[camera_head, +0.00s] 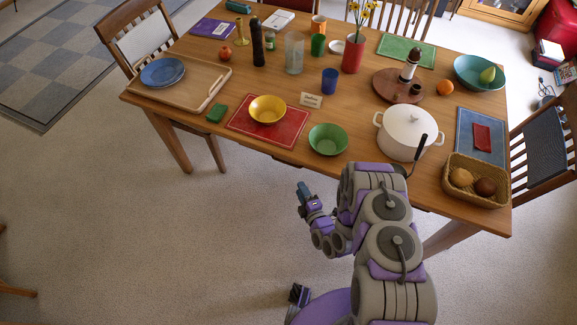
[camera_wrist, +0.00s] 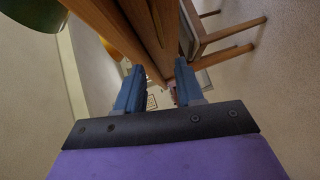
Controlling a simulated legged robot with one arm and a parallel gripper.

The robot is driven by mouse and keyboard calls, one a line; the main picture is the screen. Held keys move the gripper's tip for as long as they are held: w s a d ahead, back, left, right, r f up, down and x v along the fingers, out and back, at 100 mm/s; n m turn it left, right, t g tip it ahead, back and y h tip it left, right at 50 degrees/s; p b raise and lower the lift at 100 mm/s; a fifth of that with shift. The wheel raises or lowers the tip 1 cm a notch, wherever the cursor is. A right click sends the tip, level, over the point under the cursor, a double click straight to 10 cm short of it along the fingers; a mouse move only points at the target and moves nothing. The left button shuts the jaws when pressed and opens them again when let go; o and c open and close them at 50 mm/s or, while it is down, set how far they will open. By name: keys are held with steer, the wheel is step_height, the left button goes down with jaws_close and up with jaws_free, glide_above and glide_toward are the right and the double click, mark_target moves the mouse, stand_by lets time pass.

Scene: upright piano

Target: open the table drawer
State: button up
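The wooden table (camera_head: 248,150) stands in front of me, and its front apron is seen steeply from above in the head view. The drawer front is hard to make out there; a small dark part shows under the front edge near the middle. My gripper (camera_head: 303,191) is in front of that edge, left of my arm, and appears apart from it. In the wrist view my gripper (camera_wrist: 158,85) has its two blue fingers spread with nothing held between them. The table's wooden edge (camera_wrist: 125,32) runs past beyond the fingers, with a dark narrow gap along the wood.
A green bowl (camera_head: 328,139), a white pot (camera_head: 407,133) and a wicker basket (camera_head: 476,181) stand near the table's front edge. A red placemat (camera_head: 243,126) lies left of the green bowl. Chairs stand around the table. The floor (camera_head: 150,240) at front left is clear.

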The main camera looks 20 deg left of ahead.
steer(key=b+x, duration=0.3)
steer(key=x, duration=1.1)
steer(key=shift+f+b, duration=0.15)
steer(key=shift+b, duration=0.15)
steer(key=shift+c, duration=0.2)
jaws_close()
steer(key=shift+s, duration=0.1)
